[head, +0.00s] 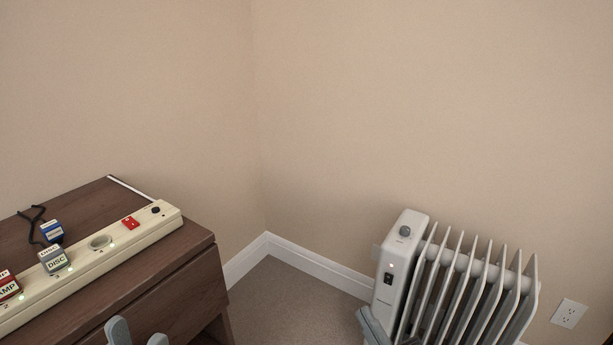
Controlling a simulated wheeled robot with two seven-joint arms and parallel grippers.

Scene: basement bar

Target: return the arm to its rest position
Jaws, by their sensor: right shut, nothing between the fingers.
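My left gripper (137,336) shows at the bottom edge of the head view, in front of the wooden cabinet. Its two grey fingertips stand apart with nothing seen between them. My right gripper (372,326) shows only in part at the bottom edge, in front of the lower left of the white radiator. It is shut and holds nothing. The rest of both arms is out of view.
The cabinet (180,292) bears a cream power strip (128,237) with a red switch (130,223) and labelled plugs, one marked DISC (56,262). The finned radiator (402,262) stands by the wall, left of an outlet (569,313). Carpet (290,305) lies bare between.

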